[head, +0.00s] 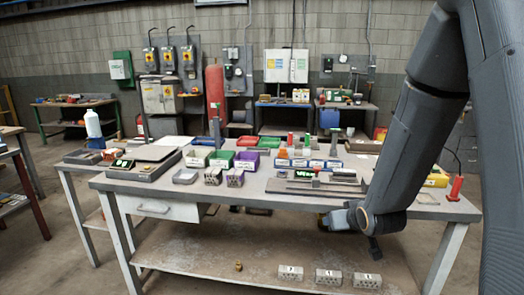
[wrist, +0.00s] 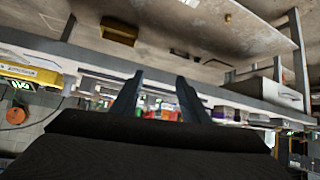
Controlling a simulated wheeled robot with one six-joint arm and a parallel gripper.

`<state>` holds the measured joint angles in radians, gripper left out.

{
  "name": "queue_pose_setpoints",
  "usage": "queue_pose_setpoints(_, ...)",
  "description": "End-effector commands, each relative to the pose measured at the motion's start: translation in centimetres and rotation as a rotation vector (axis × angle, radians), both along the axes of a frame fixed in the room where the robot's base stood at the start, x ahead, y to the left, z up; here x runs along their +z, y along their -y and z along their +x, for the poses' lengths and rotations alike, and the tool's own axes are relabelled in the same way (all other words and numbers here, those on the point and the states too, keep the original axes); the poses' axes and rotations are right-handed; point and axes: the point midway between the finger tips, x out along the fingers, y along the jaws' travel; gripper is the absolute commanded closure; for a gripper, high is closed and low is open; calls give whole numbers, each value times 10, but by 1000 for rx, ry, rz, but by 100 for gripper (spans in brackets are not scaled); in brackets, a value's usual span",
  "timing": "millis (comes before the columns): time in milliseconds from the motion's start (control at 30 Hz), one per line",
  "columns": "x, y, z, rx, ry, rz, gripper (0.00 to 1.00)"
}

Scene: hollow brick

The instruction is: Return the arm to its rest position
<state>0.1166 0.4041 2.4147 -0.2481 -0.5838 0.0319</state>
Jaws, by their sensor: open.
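My arm comes down the right side of the head view and bends at its lower end in front of the workbench's (head: 255,203) right part. My gripper (head: 338,219) is at the bench's front edge, partly hidden by the arm's last joints. In the wrist view, where the scene appears upside down, two separate dark fingers of my gripper (wrist: 160,85) stand apart with nothing seen between them. Grey hollow bricks (head: 212,176) stand near the bench's front edge. Three labelled grey blocks (head: 328,277) are on the lower shelf (head: 210,258), below the gripper.
Green (head: 222,159), purple and red bins stand on the bench, with a row of blue bins (head: 308,162) to their right. A small yellow-brown object (head: 238,266) lies on the lower shelf, whose middle is largely clear.

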Motion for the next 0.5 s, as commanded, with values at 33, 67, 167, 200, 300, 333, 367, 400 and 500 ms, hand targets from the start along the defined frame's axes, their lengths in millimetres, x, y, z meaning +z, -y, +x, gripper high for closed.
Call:
queue_pose_setpoints(33, 0, -1, -15, -13, -65, -9, 59)
queue_pose_setpoints(67, -2, -1, -26, -23, -111, -13, 59)
queue_pose_setpoints(167, -7, -4, -65, -54, -267, -22, 59)
queue_pose_setpoints(200, -8, -5, -83, -64, -329, -23, 59)
queue_pose_setpoints(300, -8, -12, -129, -86, -486, -19, 59)
queue_pose_setpoints(333, -7, -13, -143, -93, -530, -20, 59)
queue_pose_setpoints(367, -7, -15, -157, -98, -575, -17, 59)
queue_pose_setpoints(400, -5, -19, -174, -104, -628, -14, 59)
queue_pose_setpoints(500, 0, -26, -212, -112, -743, -4, 59)
